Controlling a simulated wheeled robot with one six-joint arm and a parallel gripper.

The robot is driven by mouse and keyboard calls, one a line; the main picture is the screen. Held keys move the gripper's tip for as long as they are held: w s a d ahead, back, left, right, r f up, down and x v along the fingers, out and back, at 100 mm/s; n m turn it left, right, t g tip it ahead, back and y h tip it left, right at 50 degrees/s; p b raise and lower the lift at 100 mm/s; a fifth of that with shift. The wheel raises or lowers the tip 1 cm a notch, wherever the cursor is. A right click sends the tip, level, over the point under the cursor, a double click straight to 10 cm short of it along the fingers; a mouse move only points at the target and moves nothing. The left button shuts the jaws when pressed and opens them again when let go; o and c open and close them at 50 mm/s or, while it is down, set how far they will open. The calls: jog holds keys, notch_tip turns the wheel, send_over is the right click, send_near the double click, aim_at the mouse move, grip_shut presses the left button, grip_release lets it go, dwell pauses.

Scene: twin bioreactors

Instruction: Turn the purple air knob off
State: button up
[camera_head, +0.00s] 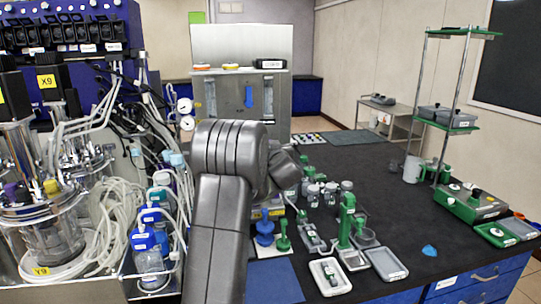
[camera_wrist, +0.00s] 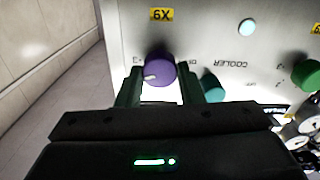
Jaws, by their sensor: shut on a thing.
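The purple air knob (camera_wrist: 160,70) is on a pale metal panel (camera_wrist: 215,40) in the wrist view, with a light pointer mark on its lower left face. My gripper (camera_wrist: 158,78) has one dark finger on each side of the knob and is shut on it. The panel's writing appears upside down, with a yellow label above the knob. In the head view my grey arm stands in the middle, and the gripper and the knob it holds cannot be made out there.
A teal knob (camera_wrist: 212,88) sits close to the right finger, and a green knob (camera_wrist: 306,74) is farther right. A pale round button (camera_wrist: 247,27) is on the panel. In the head view, glass vessels and tubing (camera_head: 100,225) crowd the left; a dark bench (camera_head: 390,200) holds green equipment.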

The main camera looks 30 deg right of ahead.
jog(key=shift+f+n+b, duration=0.2)
jog(key=shift+n+b, duration=4.9)
jog(key=shift+n, duration=2.9)
jog(key=shift+f+n+b, duration=0.2)
jog(key=shift+n+b, duration=4.9)
jog(key=shift+n, duration=2.9)
jog(key=o, duration=1)
jog(key=shift+r, duration=0.15)
